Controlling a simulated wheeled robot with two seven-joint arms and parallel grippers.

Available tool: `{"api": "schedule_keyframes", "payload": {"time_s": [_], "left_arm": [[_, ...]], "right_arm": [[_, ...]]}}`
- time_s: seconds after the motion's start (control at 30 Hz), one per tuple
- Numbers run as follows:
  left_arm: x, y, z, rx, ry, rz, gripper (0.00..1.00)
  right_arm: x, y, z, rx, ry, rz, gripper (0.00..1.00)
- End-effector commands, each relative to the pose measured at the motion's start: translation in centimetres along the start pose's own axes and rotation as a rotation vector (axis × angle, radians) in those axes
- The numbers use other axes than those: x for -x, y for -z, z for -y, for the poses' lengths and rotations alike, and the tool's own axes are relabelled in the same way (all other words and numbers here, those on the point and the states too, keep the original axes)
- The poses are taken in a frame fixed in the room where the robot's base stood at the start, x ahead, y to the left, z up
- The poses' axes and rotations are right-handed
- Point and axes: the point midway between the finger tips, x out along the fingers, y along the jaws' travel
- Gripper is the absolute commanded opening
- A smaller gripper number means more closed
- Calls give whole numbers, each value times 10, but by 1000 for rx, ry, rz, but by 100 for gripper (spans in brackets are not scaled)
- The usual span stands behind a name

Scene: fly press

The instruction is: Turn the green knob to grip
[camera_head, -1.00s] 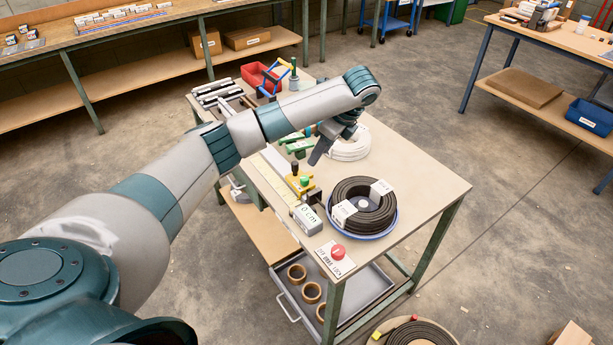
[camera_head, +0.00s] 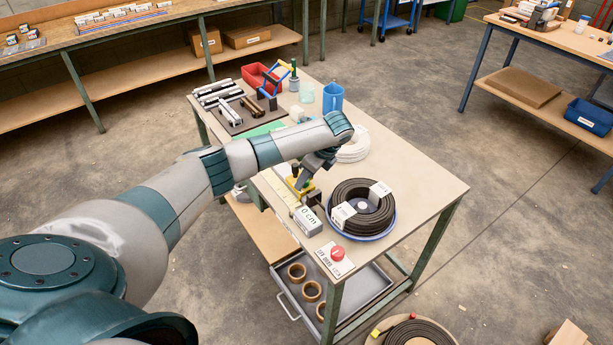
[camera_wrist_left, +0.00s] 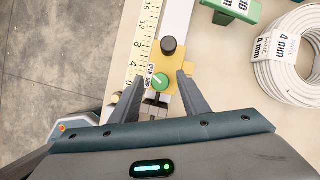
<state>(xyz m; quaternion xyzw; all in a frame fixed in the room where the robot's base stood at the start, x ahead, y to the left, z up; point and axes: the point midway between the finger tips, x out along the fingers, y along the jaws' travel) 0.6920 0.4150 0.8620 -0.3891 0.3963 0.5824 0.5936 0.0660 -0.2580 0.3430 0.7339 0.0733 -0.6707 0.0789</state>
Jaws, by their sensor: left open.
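The green knob (camera_wrist_left: 160,80) sits on a yellow block (camera_wrist_left: 174,72) and lies between the fingers of my left gripper (camera_wrist_left: 162,88) in the left wrist view. The gripper is open, one finger to each side, and I cannot tell how far it is above the knob. The knob has a white mark and a small label (camera_wrist_left: 150,72) beside it. A black knob (camera_wrist_left: 169,46) stands on the same yellow block. In the head view my left gripper (camera_head: 303,184) is over the yellow block (camera_head: 297,188) and hides most of it. My right gripper is not in view.
A measuring scale (camera_wrist_left: 143,45) runs along the table's edge beside the block. A black cable coil (camera_head: 362,208) lies in a blue dish to the right. A display box (camera_head: 308,220) and a red button (camera_head: 337,253) are nearer. A white coil (camera_wrist_left: 287,58) is farther back.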

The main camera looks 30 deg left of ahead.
Motion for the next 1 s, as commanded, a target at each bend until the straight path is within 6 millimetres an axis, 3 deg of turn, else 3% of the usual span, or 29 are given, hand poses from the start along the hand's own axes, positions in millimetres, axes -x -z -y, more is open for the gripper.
{"api": "schedule_keyframes", "payload": {"time_s": [0.17, 0.33, 0.37, 0.77, 1.0], "left_arm": [[0, 0, 0, 0, 0, 0, 42], [0, 0, 0, 0, 0, 0, 3], [0, 0, 0, 0, -1, 0, 0], [1, 0, 0, 38, -18, -1, 0], [2, 1, 1, 145, -62, -2, 0]], "right_arm": [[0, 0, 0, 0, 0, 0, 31], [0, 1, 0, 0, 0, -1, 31], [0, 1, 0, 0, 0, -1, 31], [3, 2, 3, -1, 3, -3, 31], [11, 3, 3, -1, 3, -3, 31]]}}
